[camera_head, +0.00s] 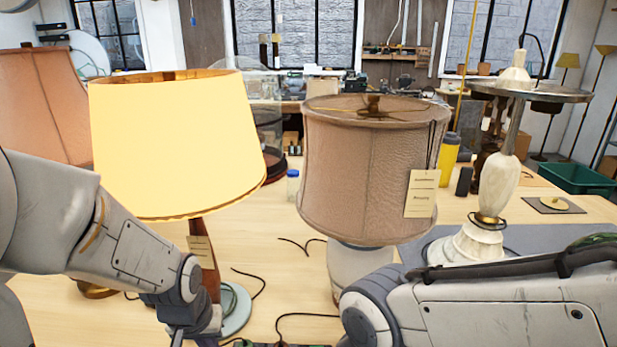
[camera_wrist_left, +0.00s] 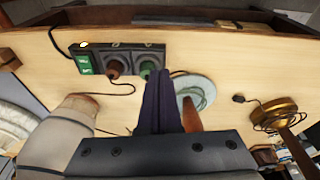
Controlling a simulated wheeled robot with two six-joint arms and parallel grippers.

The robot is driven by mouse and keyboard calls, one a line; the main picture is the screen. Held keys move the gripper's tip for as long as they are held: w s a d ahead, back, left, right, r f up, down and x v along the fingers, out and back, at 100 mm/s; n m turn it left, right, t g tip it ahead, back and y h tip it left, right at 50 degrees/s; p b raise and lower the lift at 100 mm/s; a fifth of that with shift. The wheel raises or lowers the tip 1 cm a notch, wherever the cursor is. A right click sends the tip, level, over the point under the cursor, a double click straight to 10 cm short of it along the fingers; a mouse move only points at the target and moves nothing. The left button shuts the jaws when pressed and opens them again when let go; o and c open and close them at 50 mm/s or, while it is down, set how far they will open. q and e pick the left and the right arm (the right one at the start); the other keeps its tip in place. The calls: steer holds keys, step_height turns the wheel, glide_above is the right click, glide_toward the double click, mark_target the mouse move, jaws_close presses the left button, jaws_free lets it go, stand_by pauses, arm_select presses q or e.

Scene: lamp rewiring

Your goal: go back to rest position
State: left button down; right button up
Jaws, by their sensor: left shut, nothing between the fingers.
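My left arm (camera_head: 130,240) reaches in from the left of the head view, in front of the lit yellow-shaded lamp (camera_head: 178,140). Its gripper is mostly below the frame there. In the left wrist view, my left gripper's dark fingers (camera_wrist_left: 160,105) are shut with nothing between them, above the table. They are between a pale ceramic lamp base (camera_wrist_left: 62,140) and a pale teal round lamp base (camera_wrist_left: 197,90). A power strip (camera_wrist_left: 120,55) with a brown plug (camera_wrist_left: 116,68) and a green plug (camera_wrist_left: 148,68) lies beyond the fingertips. My right arm (camera_head: 500,310) crosses the lower right; its gripper is not visible.
A brown-shaded lamp (camera_head: 368,170) stands in the middle, with a marble lamp base (camera_head: 498,185) to its right and an orange-shaded lamp (camera_head: 40,105) at far left. Black cords (camera_head: 300,246) lie on the wooden table. A brass lamp base (camera_wrist_left: 275,112) is right in the wrist view.

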arm_select(q)
steer(key=s+d+r+m+g, duration=0.1)
steer(key=s+d+r+m, duration=0.2)
steer(key=s+d, duration=0.3)
steer(key=s+d+r+m+g+h, duration=0.1)
steer(key=s+d+r+m, duration=0.1)
steer(key=s+d+m, duration=0.3)
steer(key=s+d, duration=0.2)
steer(key=s, duration=0.1)
steer(key=shift+s+r, duration=0.25)
steer(key=shift+r, duration=0.15)
